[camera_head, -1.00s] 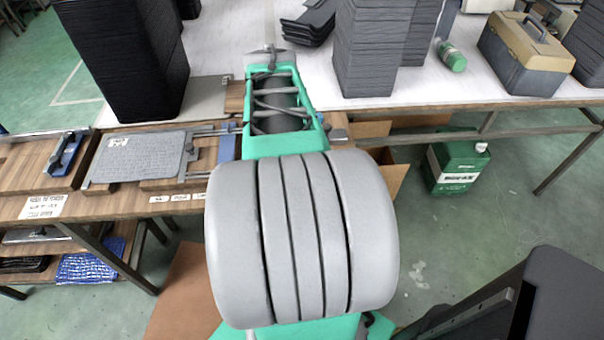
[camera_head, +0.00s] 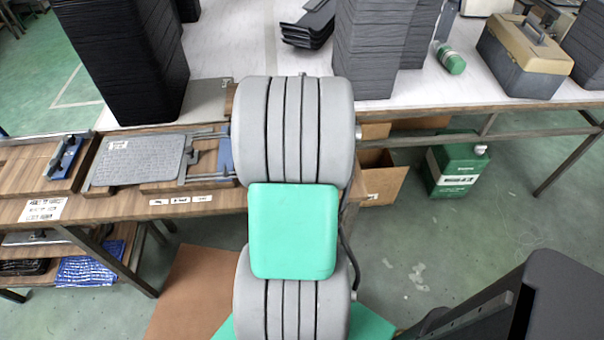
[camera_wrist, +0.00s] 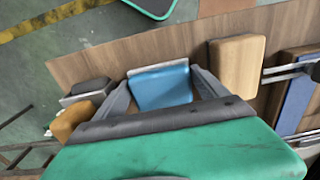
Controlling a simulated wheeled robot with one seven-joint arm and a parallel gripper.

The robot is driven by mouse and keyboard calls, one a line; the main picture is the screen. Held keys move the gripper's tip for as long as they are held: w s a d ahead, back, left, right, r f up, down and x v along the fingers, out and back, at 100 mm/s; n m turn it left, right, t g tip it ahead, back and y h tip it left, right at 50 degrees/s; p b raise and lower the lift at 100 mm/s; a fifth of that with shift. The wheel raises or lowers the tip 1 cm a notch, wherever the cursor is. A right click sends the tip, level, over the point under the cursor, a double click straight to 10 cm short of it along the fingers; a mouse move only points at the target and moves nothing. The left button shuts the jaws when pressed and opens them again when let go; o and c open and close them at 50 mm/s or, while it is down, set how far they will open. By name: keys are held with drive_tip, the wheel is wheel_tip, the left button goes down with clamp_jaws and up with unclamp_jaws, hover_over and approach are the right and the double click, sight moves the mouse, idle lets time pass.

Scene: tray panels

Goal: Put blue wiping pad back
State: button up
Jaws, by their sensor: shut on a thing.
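The blue wiping pad (camera_wrist: 163,88) shows in the wrist view between the two grey fingers of my gripper (camera_wrist: 162,80). My gripper is shut on it. A pale grey edge runs along the pad's far side. A brown wooden surface is below it in the picture; I cannot tell whether the pad touches that surface. In the head view my own arm hides both my gripper and the held pad.
A light wooden block (camera_wrist: 237,65) lies right of the pad, with metal rods beyond it. A brown and grey item (camera_wrist: 74,120) is at left. In the head view, a grey panel (camera_head: 138,160) lies on the bench, and a tall black stack (camera_head: 120,60) stands behind.

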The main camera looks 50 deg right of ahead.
drive_tip(key=o, duration=1)
drive_tip(key=shift+f, duration=0.1)
wheel_tip(320, 180, up, 12)
drive_tip(key=w+a+r+n+t, duration=0.1)
drive_tip(key=w+a+n, duration=0.25)
drive_tip(key=a, duration=0.45)
drive_tip(key=w+a+n, duration=0.2)
drive_tip(key=w+a, duration=0.3)
drive_tip(key=a, duration=0.4)
drive_tip(key=a+n, duration=0.1)
drive_tip(key=a, duration=0.4)
drive_tip(key=s+a+f+n+t, duration=0.1)
drive_tip(key=a+n, duration=0.1)
drive_tip(key=a, duration=0.2)
drive_tip(key=a+n, duration=0.1)
drive_tip(key=a, duration=0.4)
drive_tip(key=shift+s+a+f+n+t, duration=0.25)
drive_tip(key=shift+s+a+f+t, duration=0.05)
drive_tip(key=shift+s+a+t, duration=0.1)
drive_tip(key=shift+d+r+p, duration=0.1)
drive_tip(key=shift+r+p, duration=0.05)
drive_tip(key=shift+p, duration=0.15)
drive_tip(key=r+p, duration=0.2)
drive_tip(key=r, duration=0.1)
drive_tip(key=shift+w, duration=0.2)
